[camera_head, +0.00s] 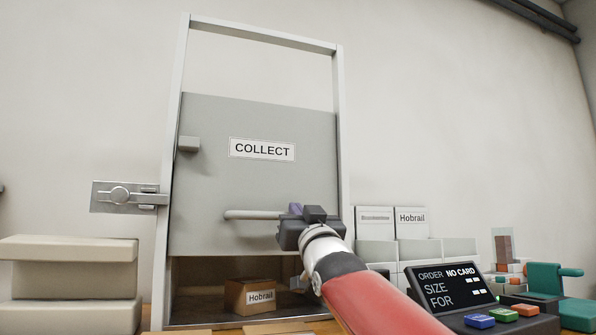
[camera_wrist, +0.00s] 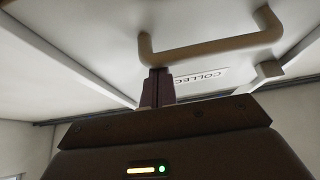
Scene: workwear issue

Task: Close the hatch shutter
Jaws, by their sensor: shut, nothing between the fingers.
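My gripper (camera_head: 296,209) is at the handle's right part in the head view and hides that end. In the wrist view my closed fingers (camera_wrist: 157,74) are right at one end of the handle, with nothing between them. Whether they touch it I cannot tell.
A metal bolt latch (camera_head: 122,196) sits at the frame's left side. A cardboard box (camera_head: 250,297) marked Hobrail stands inside the hatch under the shutter. An order terminal (camera_head: 452,288) and bins (camera_head: 418,250) are at the right.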

